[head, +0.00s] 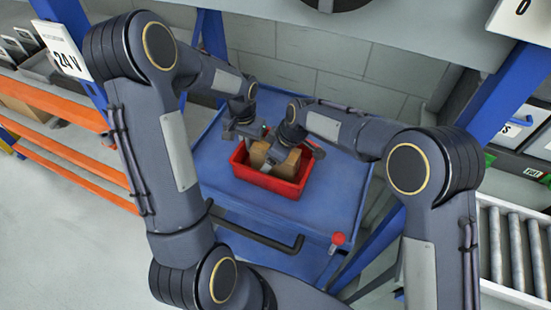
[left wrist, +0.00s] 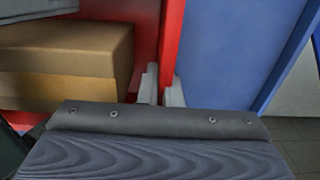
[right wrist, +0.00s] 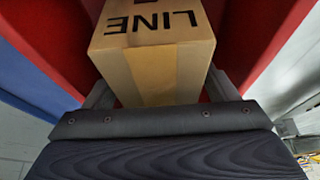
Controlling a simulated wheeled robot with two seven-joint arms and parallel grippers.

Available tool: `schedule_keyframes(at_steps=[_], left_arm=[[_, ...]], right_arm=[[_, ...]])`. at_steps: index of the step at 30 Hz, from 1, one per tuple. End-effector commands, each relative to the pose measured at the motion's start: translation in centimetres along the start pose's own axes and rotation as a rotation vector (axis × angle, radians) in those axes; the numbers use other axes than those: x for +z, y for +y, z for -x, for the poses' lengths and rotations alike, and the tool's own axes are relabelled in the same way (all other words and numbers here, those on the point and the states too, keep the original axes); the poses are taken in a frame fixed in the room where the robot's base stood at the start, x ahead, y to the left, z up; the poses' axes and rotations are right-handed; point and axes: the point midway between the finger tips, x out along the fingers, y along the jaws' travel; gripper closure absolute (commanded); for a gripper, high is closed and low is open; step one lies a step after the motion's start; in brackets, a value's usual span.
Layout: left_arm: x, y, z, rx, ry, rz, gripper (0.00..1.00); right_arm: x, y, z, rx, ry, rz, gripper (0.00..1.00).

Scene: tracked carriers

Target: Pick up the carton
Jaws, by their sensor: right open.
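A brown carton (head: 289,163) stands inside a red bin (head: 262,181), partly hidden by my right gripper. In the right wrist view the carton (right wrist: 155,60) shows dark "LINE" lettering and sits between the two spread fingers of my right gripper (right wrist: 160,92), which is open around it. My left gripper (head: 243,133) is at the bin's back left side. In the left wrist view its fingers (left wrist: 161,88) are close together with the red bin wall (left wrist: 172,40) between them. A brown box surface (left wrist: 70,45) shows to their left inside the bin.
The bin stands on a blue cart top (head: 325,205) with a dark handle (head: 255,236) and a red knob (head: 338,238) at the front. Blue uprights, an orange-railed rack (head: 75,160) and a roller conveyor (head: 515,240) flank it. The cart top is bare around the bin.

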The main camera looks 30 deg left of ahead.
Motion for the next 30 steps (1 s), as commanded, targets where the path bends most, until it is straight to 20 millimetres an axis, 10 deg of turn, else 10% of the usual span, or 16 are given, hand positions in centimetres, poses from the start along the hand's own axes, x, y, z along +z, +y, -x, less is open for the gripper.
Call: schedule_keyframes(at_steps=[19, 30], left_arm=[[0.02, 0.03, -0.02, 0.001, -0.001, 0.000, 1.00], [0.03, 0.04, -0.02, 0.001, -0.001, 0.000, 1.00]], right_arm=[[0.20, -0.02, -0.45, -0.001, 0.000, -0.001, 0.21], [0.19, 0.00, -0.43, 0.000, 0.000, -0.001, 0.70]])
